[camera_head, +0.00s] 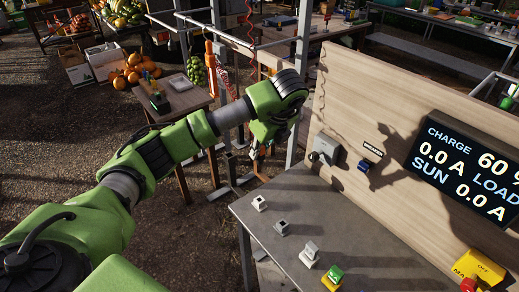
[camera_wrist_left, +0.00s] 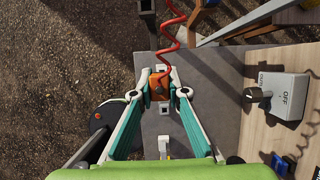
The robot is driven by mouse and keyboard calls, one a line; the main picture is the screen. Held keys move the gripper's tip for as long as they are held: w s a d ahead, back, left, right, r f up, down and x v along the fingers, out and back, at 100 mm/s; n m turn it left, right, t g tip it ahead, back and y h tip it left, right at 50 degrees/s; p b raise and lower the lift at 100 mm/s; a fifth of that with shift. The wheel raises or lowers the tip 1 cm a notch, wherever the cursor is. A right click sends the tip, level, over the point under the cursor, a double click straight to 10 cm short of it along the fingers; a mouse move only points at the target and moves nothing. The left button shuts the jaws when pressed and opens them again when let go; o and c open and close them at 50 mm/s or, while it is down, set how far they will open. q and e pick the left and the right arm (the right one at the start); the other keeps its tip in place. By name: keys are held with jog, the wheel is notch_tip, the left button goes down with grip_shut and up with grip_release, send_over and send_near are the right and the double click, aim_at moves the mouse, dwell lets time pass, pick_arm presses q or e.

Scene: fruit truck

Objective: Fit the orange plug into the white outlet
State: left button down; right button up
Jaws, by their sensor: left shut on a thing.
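My left gripper (camera_wrist_left: 160,84) is shut on the orange plug (camera_wrist_left: 159,86), with one teal finger on each side. A red coiled cord (camera_wrist_left: 170,30) runs up from the plug in the wrist view. I cannot tell which is the white outlet. My right gripper is out of view.
A wooden panel stands along the table (camera_head: 340,235), with a grey knob box (camera_head: 326,149), a blue part (camera_head: 363,166) and a charge display (camera_head: 470,160). A yellow-green block (camera_head: 332,277) and a yellow switch box (camera_head: 480,268) are near. A metal post (camera_head: 300,80) stands behind.

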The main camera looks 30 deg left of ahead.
pick_arm(q)
jog(key=shift+f+b, duration=1.3)
jog(key=shift+f, duration=0.55)
notch_tip(320, 180, down, 10)
jog(key=b, duration=0.8)
jog(key=shift+f, duration=0.15)
jog(key=shift+f, duration=0.15)
jog(key=shift+f+b, duration=0.35)
jog(key=shift+b, duration=0.1)
jog(key=shift+f+b, duration=0.3)
jog(key=shift+f, duration=0.1)
jog(key=shift+f, duration=0.1)
jog(key=shift+b, duration=0.3)
dwell(0.6)
jog(key=shift+f+b, duration=1.2)
jog(key=shift+f, duration=0.35)
dwell(1.2)
